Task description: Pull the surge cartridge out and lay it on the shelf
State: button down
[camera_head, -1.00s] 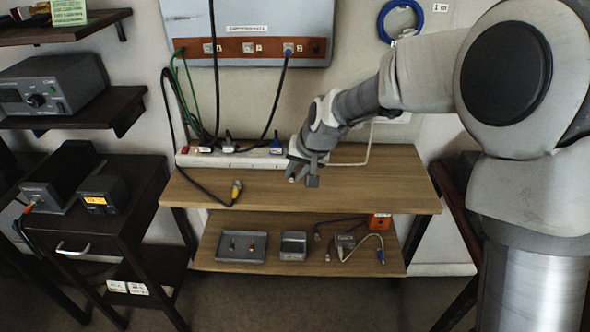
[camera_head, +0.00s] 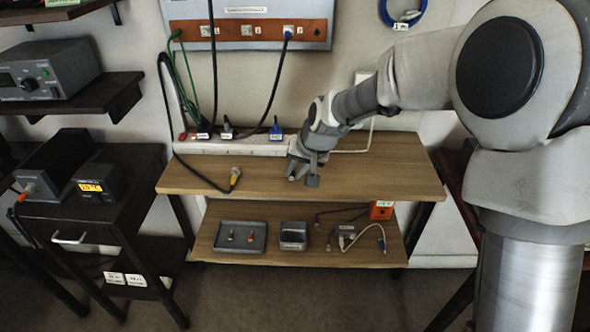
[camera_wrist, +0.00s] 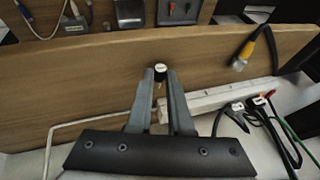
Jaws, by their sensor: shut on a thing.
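My gripper (camera_wrist: 161,80) is shut on a small dark cylinder with a white label on its end, which I take to be the surge cartridge (camera_wrist: 160,73). In the head view my gripper (camera_head: 297,174) is over the middle of the upper wooden shelf (camera_head: 380,178), clear of the power strip (camera_head: 225,146). The cartridge is small there and mostly hidden by the fingers. I cannot tell whether it touches the shelf board.
A black cable with a yellow-collared connector (camera_head: 235,177) lies on the shelf left of my gripper. Plugs stand in the strip behind. The lower shelf holds a grey tray (camera_head: 240,248), a grey box (camera_head: 293,236) and cables. The upper shelf's right part is clear.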

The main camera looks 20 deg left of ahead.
jog(key=shift+f+b, duration=0.3)
jog(key=shift+f, duration=0.2)
jog(key=shift+s+d+f+b, duration=0.15)
jog(key=shift+s+f+b, duration=0.15)
jog(key=shift+f, duration=0.25)
jog(key=c, duration=0.8)
grip_release()
jog(key=shift+w, duration=0.1)
jog(key=shift+d, duration=0.1)
jog(key=shift+w+r+p, duration=0.15)
jog(key=shift+r+p, duration=0.6)
jog(key=shift+r, duration=0.15)
jog(key=shift+a+r+p, duration=0.2)
jog(key=shift+r+p, duration=0.2)
jog(key=shift+r, duration=0.35)
